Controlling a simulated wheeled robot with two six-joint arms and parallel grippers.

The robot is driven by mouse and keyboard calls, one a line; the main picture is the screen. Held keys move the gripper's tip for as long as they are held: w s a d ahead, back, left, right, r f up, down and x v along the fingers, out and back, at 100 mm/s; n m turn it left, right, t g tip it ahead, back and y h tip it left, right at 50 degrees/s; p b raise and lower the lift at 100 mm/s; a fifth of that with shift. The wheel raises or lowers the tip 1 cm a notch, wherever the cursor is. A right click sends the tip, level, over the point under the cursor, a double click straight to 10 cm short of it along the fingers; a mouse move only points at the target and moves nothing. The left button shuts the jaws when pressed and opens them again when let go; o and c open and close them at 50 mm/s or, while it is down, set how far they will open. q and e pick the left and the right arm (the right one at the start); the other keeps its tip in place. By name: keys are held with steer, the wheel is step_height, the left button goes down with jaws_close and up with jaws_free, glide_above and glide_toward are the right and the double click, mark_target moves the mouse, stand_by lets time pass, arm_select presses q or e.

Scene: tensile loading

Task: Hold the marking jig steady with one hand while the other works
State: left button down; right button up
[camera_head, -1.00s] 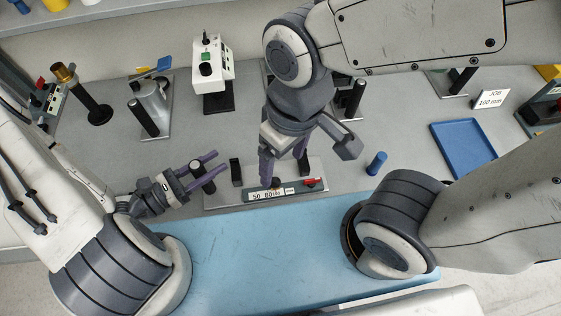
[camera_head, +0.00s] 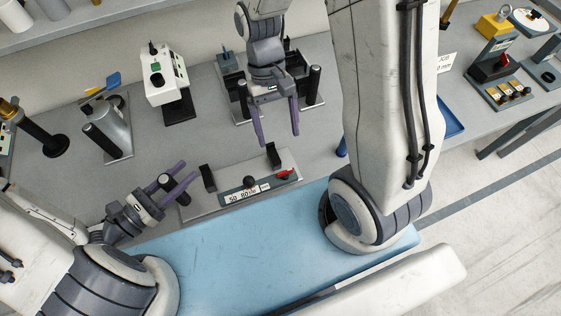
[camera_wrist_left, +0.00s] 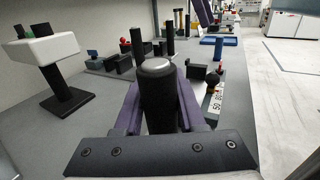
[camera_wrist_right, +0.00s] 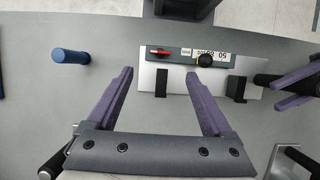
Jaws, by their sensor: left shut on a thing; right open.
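The marking jig (camera_head: 226,208) is a grey plate with a numbered scale, a black knob, a red lever and two black blocks, beside the blue mat's far edge. My left gripper (camera_head: 186,172) is shut on the jig's black post (camera_head: 166,182) at its left end. The post (camera_wrist_left: 157,95) stands between the purple fingers in the left wrist view. My right gripper (camera_head: 277,140) is open and empty, behind the jig. In the right wrist view the jig (camera_wrist_right: 215,67) lies beyond the open fingers (camera_wrist_right: 160,76).
A blue cylinder (camera_wrist_right: 70,56) stands apart from the jig; my right arm mostly hides it in the head view. Behind are a white device (camera_head: 162,75) and a fixture with black posts (camera_head: 315,98). The blue mat (camera_head: 235,255) in front is bare.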

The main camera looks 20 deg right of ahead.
mark_target(285, 171)
steer(key=x, duration=1.1)
jaws_close()
